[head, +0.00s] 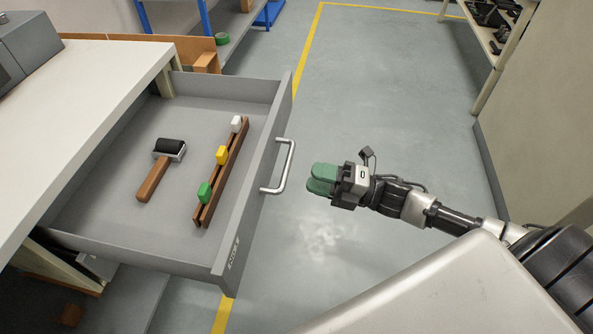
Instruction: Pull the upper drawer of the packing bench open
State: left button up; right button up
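The upper drawer (185,85) of the packing bench (85,85) stands pulled well out, its grey inside in open view. Its front panel (262,170) faces right and carries a silver bar handle (287,165). My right gripper (322,179), with green fingertips, is to the right of the handle and apart from it, over the floor. Its two fingers overlap in this view, so the gap between them cannot be judged. I see nothing held in it. My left gripper is not in view.
In the drawer lie a black roller with a wooden handle (152,182) and a wooden rack (232,165) with white, yellow and green pieces. Clear floor (385,90) lies right of the drawer. A shelf (500,45) stands at the far right.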

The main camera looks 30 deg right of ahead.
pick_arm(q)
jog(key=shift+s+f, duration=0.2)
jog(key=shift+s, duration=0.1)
pick_arm(e)
jog(key=v, duration=0.3)
jog(key=shift+s+d, duration=0.2)
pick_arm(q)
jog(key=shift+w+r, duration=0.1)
